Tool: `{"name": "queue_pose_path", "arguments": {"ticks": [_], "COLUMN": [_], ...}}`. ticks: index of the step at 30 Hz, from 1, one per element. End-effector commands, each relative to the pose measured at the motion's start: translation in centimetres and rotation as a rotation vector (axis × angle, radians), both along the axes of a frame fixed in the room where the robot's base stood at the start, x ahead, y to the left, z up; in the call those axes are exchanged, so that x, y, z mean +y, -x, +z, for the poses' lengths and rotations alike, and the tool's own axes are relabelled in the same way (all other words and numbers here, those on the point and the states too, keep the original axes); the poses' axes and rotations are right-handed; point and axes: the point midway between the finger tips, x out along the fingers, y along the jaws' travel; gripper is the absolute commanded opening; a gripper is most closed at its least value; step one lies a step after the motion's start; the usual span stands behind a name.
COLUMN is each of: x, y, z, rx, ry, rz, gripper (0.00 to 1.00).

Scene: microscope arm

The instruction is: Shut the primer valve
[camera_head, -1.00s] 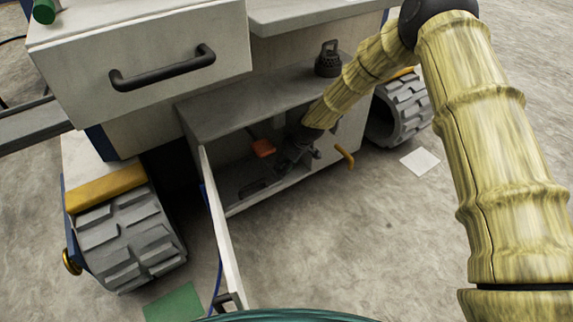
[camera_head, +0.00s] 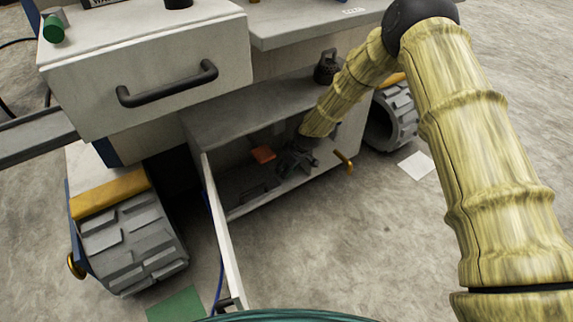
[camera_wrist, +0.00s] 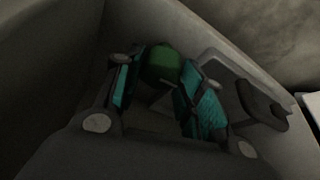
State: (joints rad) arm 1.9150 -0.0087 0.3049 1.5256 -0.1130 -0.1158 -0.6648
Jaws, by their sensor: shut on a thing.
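My gripper (camera_head: 285,170) is inside the open low cabinet (camera_head: 262,103), reaching in from the upper right. The wrist view shows its two teal-padded fingers (camera_wrist: 160,95) shut on a dark green part (camera_wrist: 162,64), which sits between the pads at their far end. The green part is dim and partly hidden by the fingers. An orange block-like part (camera_head: 263,154) is in the cabinet, just left of my gripper in the head view. I cannot tell from its shape which part is the primer valve.
The cabinet's open white door (camera_head: 222,245) stands on the left of the opening. A drawer with a black handle (camera_head: 168,88) juts out above left. A dark weight-like object (camera_head: 326,68) stands on the cabinet top.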

Motion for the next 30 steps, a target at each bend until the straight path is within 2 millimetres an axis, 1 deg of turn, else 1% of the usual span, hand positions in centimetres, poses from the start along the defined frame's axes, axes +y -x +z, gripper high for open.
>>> {"name": "queue_pose_path", "arguments": {"ticks": [11,12,14,15,25,30], "x": [0.2,0.2,0.2,0.1,0.0,-0.4], "y": [0.3,0.3,0.3,0.2,0.1,0.3], "z": [-0.1,-0.1,-0.1,-0.1,0.1,1.2], "rx": [0.005,0.005,0.005,0.004,0.002,0.0], "ry": [-0.002,-0.002,-0.002,-0.001,0.0,-0.001], "rz": [-0.011,-0.011,-0.011,-0.011,-0.012,-0.013], "gripper": [0.15,0.46,0.57,0.61,0.61,0.61]}}
